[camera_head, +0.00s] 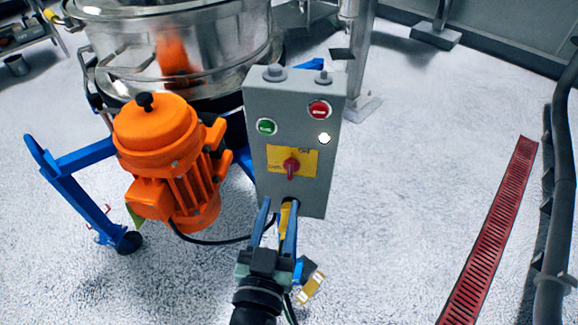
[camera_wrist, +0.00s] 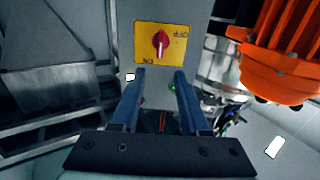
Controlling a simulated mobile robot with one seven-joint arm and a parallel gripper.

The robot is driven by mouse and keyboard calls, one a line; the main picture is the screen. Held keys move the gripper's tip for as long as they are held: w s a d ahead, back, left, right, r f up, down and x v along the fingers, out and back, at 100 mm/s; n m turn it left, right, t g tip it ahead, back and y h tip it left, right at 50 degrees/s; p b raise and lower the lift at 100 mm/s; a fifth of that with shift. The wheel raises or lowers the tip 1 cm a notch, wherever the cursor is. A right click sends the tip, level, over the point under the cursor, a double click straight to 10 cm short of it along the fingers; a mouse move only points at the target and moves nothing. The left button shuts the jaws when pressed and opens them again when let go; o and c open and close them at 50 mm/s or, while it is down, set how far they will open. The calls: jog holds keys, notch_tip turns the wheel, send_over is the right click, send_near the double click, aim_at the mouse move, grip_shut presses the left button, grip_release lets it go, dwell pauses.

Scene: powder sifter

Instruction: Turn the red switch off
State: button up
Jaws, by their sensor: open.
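A green button (camera_head: 266,127), a red button (camera_head: 319,110) and a lit white lamp (camera_head: 324,138) sit above the switch. The floor to the right is clear up to a red grate (camera_head: 490,230).

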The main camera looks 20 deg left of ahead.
aim_at(290, 167)
jog(key=p+x, duration=0.1)
jog(key=x, duration=0.8)
jog(key=shift+w, duration=0.1)
grip_shut()
